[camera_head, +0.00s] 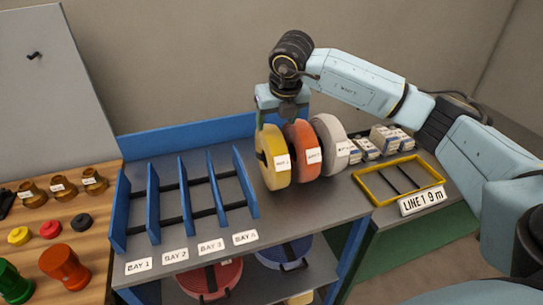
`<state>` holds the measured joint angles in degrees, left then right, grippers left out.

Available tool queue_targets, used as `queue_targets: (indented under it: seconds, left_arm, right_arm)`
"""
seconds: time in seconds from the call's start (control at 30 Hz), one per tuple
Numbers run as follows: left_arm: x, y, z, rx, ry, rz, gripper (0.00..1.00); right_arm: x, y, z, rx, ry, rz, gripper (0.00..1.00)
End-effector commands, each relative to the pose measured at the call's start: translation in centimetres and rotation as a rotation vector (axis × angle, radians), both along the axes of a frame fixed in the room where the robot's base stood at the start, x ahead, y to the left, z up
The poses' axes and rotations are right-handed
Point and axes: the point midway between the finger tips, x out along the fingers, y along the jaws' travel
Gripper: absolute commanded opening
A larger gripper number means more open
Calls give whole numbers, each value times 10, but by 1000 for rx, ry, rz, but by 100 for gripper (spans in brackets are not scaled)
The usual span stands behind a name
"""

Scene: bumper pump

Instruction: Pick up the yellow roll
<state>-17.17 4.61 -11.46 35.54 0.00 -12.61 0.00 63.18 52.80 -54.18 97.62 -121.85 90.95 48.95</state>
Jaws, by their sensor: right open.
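The yellow roll (273,157) stands upright on the grey bench top, at the left end of a row of rolls. An orange roll (300,148) and a white roll (331,143) stand close to its right. My right gripper (272,122) points down over the top of the yellow roll. Its jaws are open, with a finger on the near left side of the roll's upper rim. The roll hides part of the fingers, and I cannot tell whether they touch it. My left gripper does not show.
A blue rack with bay dividers (184,190) stands left of the rolls. Red (209,279) and blue (284,252) reels lie on the shelf below. A yellow frame (377,199) and small boxes (387,139) are to the right. Brass parts (63,187) and coloured knobs stand on the wooden bench.

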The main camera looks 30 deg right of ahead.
Motion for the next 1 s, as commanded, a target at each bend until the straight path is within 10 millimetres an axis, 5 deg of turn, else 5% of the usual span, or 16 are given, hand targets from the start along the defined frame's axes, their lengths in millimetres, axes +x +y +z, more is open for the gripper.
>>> queue_targets:
  seconds: [0.6, 0.87, 1.0]
  left_arm:
    - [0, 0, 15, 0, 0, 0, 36]
    - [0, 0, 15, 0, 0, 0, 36]
    - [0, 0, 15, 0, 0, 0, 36]
  right_arm:
    - [27, 0, -63, 2, 1, 2, 65]
    - [29, 0, -67, 1, 0, 3, 65]
    - [29, 0, -67, 1, 0, 3, 50]
